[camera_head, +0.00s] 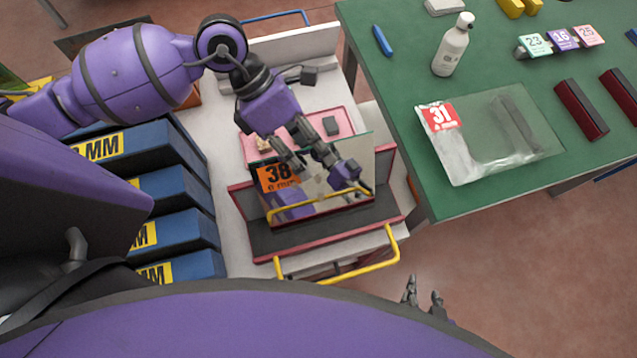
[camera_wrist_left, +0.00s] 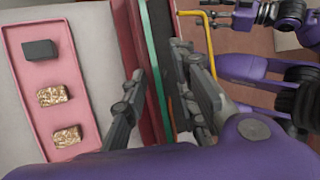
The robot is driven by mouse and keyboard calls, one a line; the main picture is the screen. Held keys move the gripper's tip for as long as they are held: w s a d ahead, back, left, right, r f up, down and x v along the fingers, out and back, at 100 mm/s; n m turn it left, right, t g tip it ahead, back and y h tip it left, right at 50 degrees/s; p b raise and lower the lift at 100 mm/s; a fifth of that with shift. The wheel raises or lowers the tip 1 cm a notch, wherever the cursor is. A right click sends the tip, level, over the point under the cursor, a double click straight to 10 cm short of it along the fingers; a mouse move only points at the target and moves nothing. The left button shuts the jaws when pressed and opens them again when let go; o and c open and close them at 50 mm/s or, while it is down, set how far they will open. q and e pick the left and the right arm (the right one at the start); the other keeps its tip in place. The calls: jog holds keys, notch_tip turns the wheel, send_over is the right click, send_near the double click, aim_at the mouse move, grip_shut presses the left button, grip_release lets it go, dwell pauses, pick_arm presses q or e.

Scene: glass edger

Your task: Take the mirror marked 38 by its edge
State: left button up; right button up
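The mirror (camera_head: 278,178) stands upright on a cart in the head view, with an orange label reading 38. In the left wrist view I see its thin green top edge (camera_wrist_left: 153,58) almost end on. My left gripper (camera_head: 320,168) reaches down at that edge. In the left wrist view its two fingers (camera_wrist_left: 158,62) are spread, one on each side of the edge, with gaps visible. Reflections in the mirror partly confuse the finger outlines in the head view. My right gripper (camera_head: 424,291) is empty at the lower middle, its fingers apart.
The cart's yellow handle (camera_head: 365,267) is in front of the mirror. A pink tray (camera_wrist_left: 22,85) with a dark block and two gold-flecked pieces lies behind it. Blue boxes (camera_head: 175,192) stand left. A green table (camera_head: 395,85) holds a bagged pane marked 31 (camera_head: 490,135) and a bottle (camera_head: 453,45).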

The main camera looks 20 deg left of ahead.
pick_arm(q)
jog(key=shift+d+f, duration=0.15)
jog(key=shift+f, duration=0.05)
grip_shut()
jog(key=shift+r, duration=0.15)
dwell(0.3)
